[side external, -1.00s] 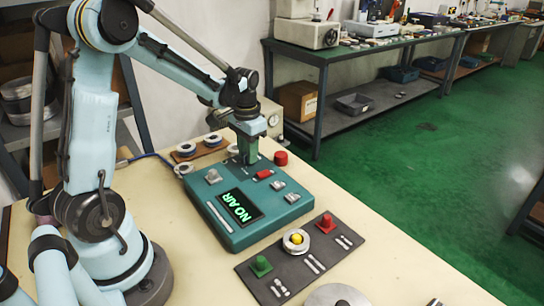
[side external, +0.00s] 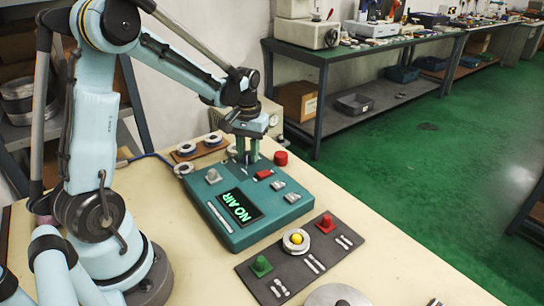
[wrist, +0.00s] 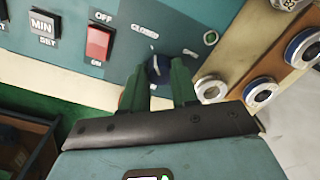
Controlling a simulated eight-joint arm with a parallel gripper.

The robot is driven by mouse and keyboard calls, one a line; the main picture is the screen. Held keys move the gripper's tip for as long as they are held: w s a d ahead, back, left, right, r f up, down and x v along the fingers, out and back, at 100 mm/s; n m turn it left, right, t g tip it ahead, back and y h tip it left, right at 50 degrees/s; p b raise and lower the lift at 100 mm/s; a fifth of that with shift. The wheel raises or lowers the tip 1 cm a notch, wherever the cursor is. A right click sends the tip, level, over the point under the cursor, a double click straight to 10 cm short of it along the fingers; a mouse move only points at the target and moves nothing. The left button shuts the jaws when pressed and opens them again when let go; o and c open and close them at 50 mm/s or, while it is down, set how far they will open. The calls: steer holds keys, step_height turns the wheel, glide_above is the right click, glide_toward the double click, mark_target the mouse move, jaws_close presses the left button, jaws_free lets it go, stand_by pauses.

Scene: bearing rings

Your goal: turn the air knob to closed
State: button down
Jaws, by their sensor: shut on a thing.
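My gripper (side external: 248,156) points straight down at the back of the teal control box (side external: 222,232). In the wrist view its two green fingers (wrist: 158,72) are shut on the dark blue air knob (wrist: 157,67), one on each side. A light mark shows on the knob. The printed word CLOSED (wrist: 145,31) stands on the panel above the knob, slightly left in that view. The fingers hide part of the knob and the panel behind it. The display (side external: 240,207) on the box reads NO AIR in green.
A red switch (wrist: 98,43) marked OFF and ON sits beside the knob. A red button (side external: 281,158) stands just behind the box. Rings on a brown board (side external: 200,149) lie close by. A dark mat (side external: 300,260) with coloured posts lies in front.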

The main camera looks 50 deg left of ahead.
steer(key=c, duration=0.9)
jaws_free()
steer(key=shift+o, duration=0.2)
steer(key=shift+r, duration=0.15)
step_height(320, 180, up, 12)
steer(key=shift+d, duration=0.15)
steer(key=shift+d, duration=0.1)
steer(key=s+d+f+m+t, duration=0.1)
steer(key=s+d+m+t, duration=0.2)
steer(key=d, duration=0.4)
steer(key=s+d+f+m+t, duration=0.2)
steer(key=s+d+m+t, duration=0.2)
steer(key=d, duration=0.4)
steer(key=shift+s, duration=0.35)
